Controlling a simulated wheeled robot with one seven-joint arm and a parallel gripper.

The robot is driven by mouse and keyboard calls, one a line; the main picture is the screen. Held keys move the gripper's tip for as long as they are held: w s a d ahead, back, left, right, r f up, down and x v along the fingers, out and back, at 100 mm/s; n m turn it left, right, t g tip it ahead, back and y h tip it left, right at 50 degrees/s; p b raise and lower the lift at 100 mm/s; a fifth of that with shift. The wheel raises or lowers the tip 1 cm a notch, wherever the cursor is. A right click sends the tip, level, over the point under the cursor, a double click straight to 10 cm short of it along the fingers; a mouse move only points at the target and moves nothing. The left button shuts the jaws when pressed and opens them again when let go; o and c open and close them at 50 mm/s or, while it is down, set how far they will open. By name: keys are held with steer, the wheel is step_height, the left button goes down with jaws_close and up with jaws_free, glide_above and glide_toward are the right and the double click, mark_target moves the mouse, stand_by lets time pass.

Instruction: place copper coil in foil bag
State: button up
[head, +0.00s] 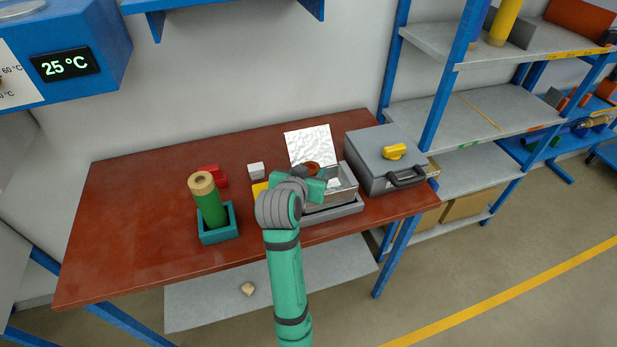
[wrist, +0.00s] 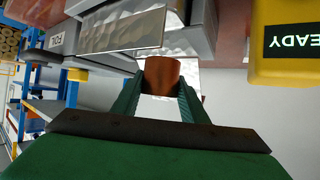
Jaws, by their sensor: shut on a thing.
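The copper coil (head: 312,167) is a short orange-brown ring. In the wrist view the coil (wrist: 162,76) is clamped between the two green fingers of my gripper (wrist: 162,92). In the head view my gripper (head: 316,180) is over the bench at the silvery foil bag, whose crinkled flap (head: 308,146) stands up behind the coil. The wrist view shows shiny foil (wrist: 140,32) close beyond the coil. I cannot tell whether the coil is above the opening or lower.
A grey case (head: 376,155) with a yellow item on its lid stands just right. A yellow unit (wrist: 290,45) reading READY is beside the foil. A green cylinder (head: 210,208) stands in a teal holder at left. Red and white blocks lie behind. The bench's left side is clear.

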step_height(320, 180, down, 2)
steer(key=shift+f, duration=0.1)
steer(key=shift+d, duration=0.1)
steer(key=shift+a+f, duration=0.1)
steer(key=shift+a, duration=0.1)
steer(key=shift+s+a+f, duration=0.1)
steer(key=shift+f, duration=0.2)
steer(key=shift+f, duration=0.2)
steer(key=o, duration=1.1)
